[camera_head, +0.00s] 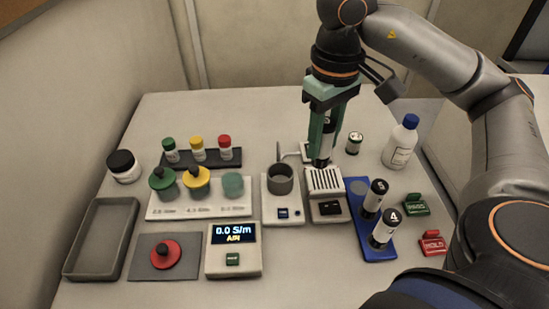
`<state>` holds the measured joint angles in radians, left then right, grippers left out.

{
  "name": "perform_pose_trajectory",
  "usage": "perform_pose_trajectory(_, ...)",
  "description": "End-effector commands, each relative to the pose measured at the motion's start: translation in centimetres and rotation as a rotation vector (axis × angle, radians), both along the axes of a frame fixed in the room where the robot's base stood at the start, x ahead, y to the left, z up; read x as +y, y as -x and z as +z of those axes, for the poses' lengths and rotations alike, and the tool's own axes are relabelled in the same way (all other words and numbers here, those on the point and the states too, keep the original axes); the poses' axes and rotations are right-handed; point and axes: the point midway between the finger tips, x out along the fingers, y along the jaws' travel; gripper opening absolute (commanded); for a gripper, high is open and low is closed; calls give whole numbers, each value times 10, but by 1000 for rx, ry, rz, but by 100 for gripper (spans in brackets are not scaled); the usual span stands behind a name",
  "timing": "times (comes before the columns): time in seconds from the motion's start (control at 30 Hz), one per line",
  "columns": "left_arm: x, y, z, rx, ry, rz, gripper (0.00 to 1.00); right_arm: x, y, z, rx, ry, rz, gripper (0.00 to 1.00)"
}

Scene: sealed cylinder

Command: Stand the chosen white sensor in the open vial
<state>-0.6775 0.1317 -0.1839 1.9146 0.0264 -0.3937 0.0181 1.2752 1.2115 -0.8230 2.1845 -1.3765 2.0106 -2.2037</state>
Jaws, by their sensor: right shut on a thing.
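My right gripper (325,150) points down above a small slotted block (325,182) right of centre. It is shut on a slim black-and-white sensor, mostly hidden between the green fingers; I cannot read a number on it. Whether its lower end touches the slotted block I cannot tell. The open vial (232,185) is teal, lidless and stands at the right end of a white rack (200,211). Two more white-and-black sensors, marked 5 (374,197) and 4 (384,229), stand upright on a blue holder (377,251), which has a bare round spot at its back. My left gripper is out of view.
Green-lidded (163,181) and yellow-lidded (196,181) vials share the rack. A grey cup (280,178) on a device stands between open vial and slotted block. A red lid (165,254) lies on a grey mat. A meter (233,250) reads 0.0 S/m. A bottle (400,145) stands at right.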

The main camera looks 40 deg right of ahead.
Motion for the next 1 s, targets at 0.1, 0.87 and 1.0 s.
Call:
perform_pose_trajectory(0.1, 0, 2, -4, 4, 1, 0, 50, -6, -24, -12, 6, -4, -2, 0)
perform_pose_trajectory(0.87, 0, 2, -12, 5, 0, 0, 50, -34, -126, -101, 7, 0, 0, 0)
perform_pose_trajectory(1.0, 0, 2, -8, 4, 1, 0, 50, -34, -125, -120, 4, 0, 0, 0)
